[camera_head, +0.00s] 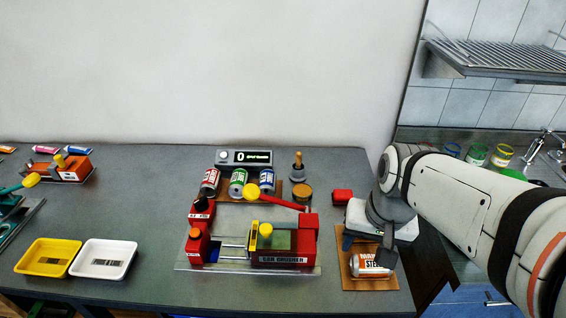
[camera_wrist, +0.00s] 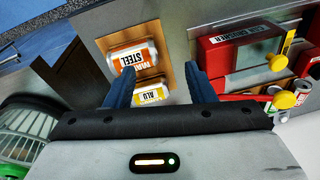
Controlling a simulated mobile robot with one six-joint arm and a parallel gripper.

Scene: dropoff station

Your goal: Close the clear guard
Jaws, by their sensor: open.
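The red can crusher (camera_head: 284,259) stands on the bench in the middle of the head view, its label facing front. A greenish see-through panel with a yellow knob, which looks like the clear guard (camera_head: 280,240), sits over its right part. The rails (camera_head: 233,252) at its left part look uncovered. In the wrist view the crusher (camera_wrist: 222,50) is at the upper right, with the dark panel (camera_wrist: 256,54) and yellow knob (camera_wrist: 277,62) beside it. My gripper (camera_wrist: 162,88) is open and empty, right of the crusher in the head view, above the cans on a wooden board.
A STEEL can (camera_wrist: 132,57) and an ALU can (camera_wrist: 150,95) lie on the wooden board (camera_head: 350,281). A red lever with a yellow ball (camera_head: 250,191) rises behind the crusher. Yellow (camera_head: 48,243) and white trays (camera_head: 121,247) lie left, with clear bench between.

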